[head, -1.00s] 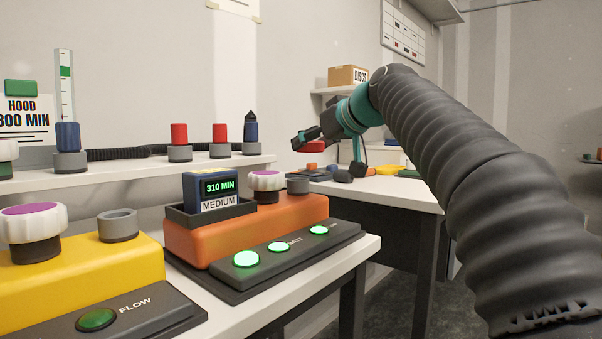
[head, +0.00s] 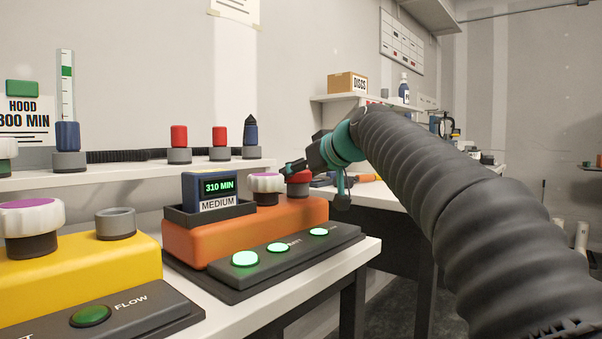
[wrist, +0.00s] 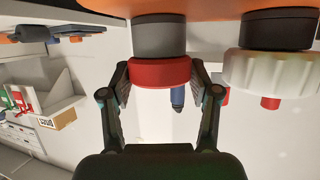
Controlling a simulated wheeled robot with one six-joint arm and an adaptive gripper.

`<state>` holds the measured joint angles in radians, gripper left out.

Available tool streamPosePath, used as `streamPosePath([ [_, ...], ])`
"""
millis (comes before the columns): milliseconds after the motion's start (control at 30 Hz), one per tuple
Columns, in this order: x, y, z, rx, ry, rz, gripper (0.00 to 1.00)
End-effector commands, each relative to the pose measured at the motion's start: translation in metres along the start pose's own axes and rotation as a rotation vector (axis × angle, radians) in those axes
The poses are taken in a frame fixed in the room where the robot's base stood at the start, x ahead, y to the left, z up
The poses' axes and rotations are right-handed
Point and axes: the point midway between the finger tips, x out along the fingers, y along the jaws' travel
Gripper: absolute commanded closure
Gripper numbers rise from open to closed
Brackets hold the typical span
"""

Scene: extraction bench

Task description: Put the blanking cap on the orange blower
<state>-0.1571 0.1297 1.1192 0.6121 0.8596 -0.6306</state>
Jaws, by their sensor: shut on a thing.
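The orange blower (head: 245,226) stands on the bench with a white filter knob with a purple top (head: 266,181) and a grey outlet port (head: 299,191). The red blanking cap (head: 300,177) is at the top of that port. My gripper (head: 292,168) is shut on the cap. The wrist view, which is upside down, shows the cap (wrist: 160,72) between both fingers, in line with the grey port (wrist: 160,36) and apparently touching it. I cannot tell how far it is seated.
A display unit reading 310 MIN (head: 211,190) sits in a tray on the blower. A yellow blower (head: 75,268) with an open grey port (head: 116,223) is at left. A shelf behind holds red-topped and blue-topped pieces (head: 179,136). A second bench lies beyond my arm.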

Motion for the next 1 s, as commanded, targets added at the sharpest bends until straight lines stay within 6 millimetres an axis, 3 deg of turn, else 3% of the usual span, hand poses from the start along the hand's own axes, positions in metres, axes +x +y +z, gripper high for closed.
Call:
streamPosePath([
  [33,0.001,0.0,0.003,0.0,0.0,0.0,0.73],
  [67,0.001,0.0,0.002,0.0,0.0,0.0,0.31],
  [133,0.001,0.0,0.001,0.0,0.0,0.0,0.14],
  [567,-0.003,0.0,-0.003,0.0,0.001,0.0,0.13],
  [1000,-0.082,0.001,-0.002,-0.001,0.003,0.003,0.13],
])
